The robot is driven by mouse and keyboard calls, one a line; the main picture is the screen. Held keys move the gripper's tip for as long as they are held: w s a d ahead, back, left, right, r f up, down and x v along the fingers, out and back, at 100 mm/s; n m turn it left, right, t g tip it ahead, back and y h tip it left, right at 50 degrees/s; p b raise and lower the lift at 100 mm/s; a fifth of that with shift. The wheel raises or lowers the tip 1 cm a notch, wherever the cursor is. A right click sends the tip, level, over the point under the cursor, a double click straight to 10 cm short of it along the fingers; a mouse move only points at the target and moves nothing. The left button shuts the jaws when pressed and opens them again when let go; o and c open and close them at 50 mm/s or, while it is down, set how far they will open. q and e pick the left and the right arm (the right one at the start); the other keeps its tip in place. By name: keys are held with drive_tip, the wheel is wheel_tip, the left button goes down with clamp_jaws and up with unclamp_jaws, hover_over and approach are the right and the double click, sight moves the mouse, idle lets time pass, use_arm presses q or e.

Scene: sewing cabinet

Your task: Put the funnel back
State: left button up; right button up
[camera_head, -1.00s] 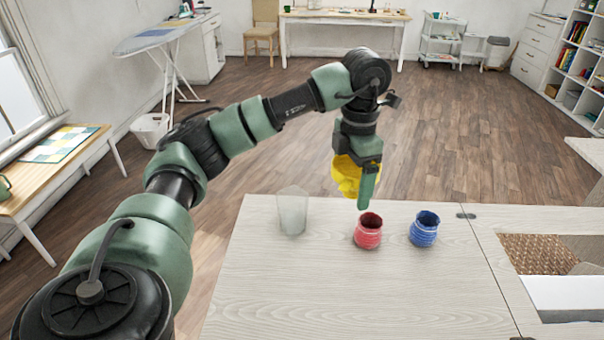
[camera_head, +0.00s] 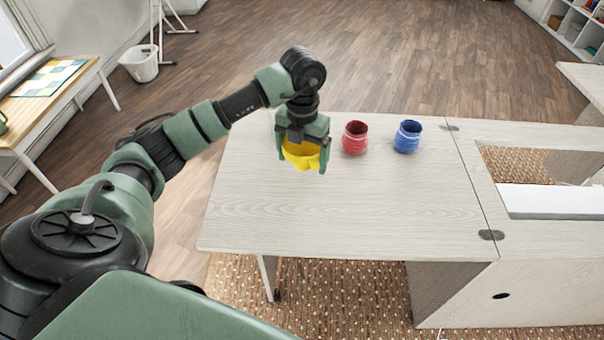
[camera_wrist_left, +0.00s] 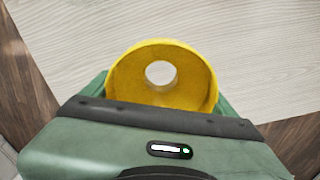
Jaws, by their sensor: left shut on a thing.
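The yellow funnel (camera_head: 299,152) is held in my left gripper (camera_head: 303,163) above the far-left part of the pale wooden table top. The fingers are closed on either side of it. In the left wrist view the funnel (camera_wrist_left: 125,78) shows its wide mouth, with the round hole at its centre over pale wood. I cannot tell whether its lower end touches anything. The clear glass seen earlier left of the red jar is hidden, or nearly so, behind my gripper. My right gripper is not in view.
A red jar (camera_head: 355,138) stands right of the gripper, and a blue jar (camera_head: 407,137) stands further right. The near part of the table top (camera_head: 350,215) is bare. An opening with a white panel (camera_head: 550,202) lies at the right.

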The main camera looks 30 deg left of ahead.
sight(302, 184)
use_arm(q)
wheel_tip(302, 184, down, 3)
drive_tip(key=shift+r, duration=0.15)
wheel_tip(302, 184, down, 4)
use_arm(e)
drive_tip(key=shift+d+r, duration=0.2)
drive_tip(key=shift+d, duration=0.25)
use_arm(q)
drive_tip(key=shift+f, duration=0.2)
drive_tip(key=o, duration=1.1)
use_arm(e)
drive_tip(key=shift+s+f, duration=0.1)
use_arm(q)
drive_tip(key=shift+r, duration=0.15)
